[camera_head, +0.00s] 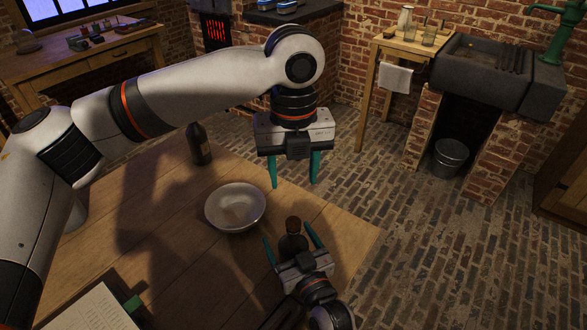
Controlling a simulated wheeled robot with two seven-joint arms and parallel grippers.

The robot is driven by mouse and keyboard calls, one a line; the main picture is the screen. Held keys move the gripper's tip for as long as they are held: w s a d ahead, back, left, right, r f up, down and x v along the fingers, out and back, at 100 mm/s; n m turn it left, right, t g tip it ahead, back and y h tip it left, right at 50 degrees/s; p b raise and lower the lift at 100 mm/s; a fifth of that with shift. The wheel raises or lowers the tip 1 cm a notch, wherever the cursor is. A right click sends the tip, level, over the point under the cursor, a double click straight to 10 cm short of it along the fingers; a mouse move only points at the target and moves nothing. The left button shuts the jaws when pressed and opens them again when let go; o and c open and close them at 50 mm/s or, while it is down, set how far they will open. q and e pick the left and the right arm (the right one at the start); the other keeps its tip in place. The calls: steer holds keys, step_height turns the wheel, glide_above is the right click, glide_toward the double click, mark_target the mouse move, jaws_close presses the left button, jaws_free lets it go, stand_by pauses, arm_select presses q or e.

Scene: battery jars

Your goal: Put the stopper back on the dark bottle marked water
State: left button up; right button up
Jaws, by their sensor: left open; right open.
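A dark bottle (292,245) stands near the right end of the wooden table, with a brown stopper-like piece (293,224) at its top. I cannot tell how firmly that piece sits. My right gripper (290,242) is open, its teal fingers on either side of this bottle; I cannot tell if they touch it. A second dark bottle (201,148) stands upright at the table's far edge. No marking is readable on either bottle. My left gripper (295,184) is open and empty, pointing down, above and beyond the nearer bottle in the picture.
A pale shallow bowl (221,212) sits on the table (165,258) between the two bottles. An open book (92,312) lies at the near left. My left arm crosses above the table. The brick floor lies beyond the table's right edge.

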steer(key=v, duration=1.2)
